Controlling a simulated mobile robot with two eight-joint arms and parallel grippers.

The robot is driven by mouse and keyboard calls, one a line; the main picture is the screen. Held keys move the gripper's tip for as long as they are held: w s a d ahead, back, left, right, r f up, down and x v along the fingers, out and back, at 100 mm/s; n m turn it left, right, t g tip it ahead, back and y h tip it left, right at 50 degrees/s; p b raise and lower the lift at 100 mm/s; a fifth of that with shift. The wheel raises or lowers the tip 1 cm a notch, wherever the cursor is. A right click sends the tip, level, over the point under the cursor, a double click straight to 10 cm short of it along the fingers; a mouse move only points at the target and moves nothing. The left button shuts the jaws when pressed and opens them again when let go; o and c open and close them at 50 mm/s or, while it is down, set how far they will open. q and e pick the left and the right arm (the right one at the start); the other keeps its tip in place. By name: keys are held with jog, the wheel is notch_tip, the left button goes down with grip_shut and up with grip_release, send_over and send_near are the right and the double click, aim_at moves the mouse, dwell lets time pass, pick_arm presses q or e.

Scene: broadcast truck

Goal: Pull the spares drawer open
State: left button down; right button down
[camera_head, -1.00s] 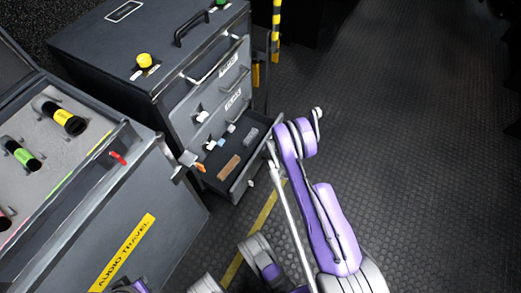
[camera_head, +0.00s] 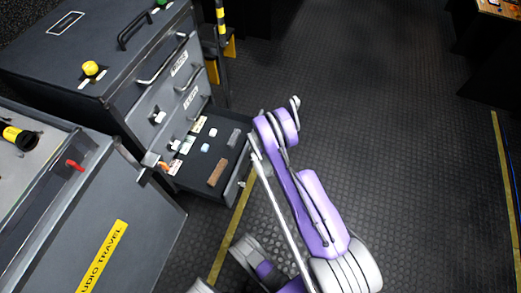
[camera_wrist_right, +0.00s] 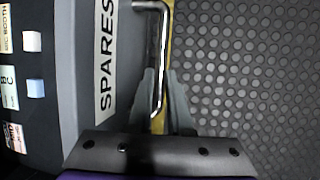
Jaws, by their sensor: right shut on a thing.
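The spares drawer (camera_head: 200,178) is the lowest drawer of the dark grey cabinet (camera_head: 105,60), and it is pulled out with its contents showing. In the right wrist view its front (camera_wrist_right: 80,70) carries a white SPARES label (camera_wrist_right: 107,65). A silver bar handle (camera_wrist_right: 165,35) stands out from that front. My right gripper (camera_wrist_right: 160,80) has its two fingers on either side of the handle and is shut on it. In the head view, my purple right arm reaches the drawer front, and its fingers are hard to make out.
The drawer holds a brown block (camera_head: 217,172), a grey block (camera_head: 234,138), small pale cubes and several label cards. A grey AUDIO TRAVEL case (camera_head: 125,225) stands close at the drawer's left.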

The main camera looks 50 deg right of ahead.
jog(key=c, duration=0.8)
grip_release()
jog(key=shift+c, duration=0.2)
jog(key=p+v, duration=0.2)
jog(key=v, duration=0.9)
jog(key=shift+p, duration=0.35)
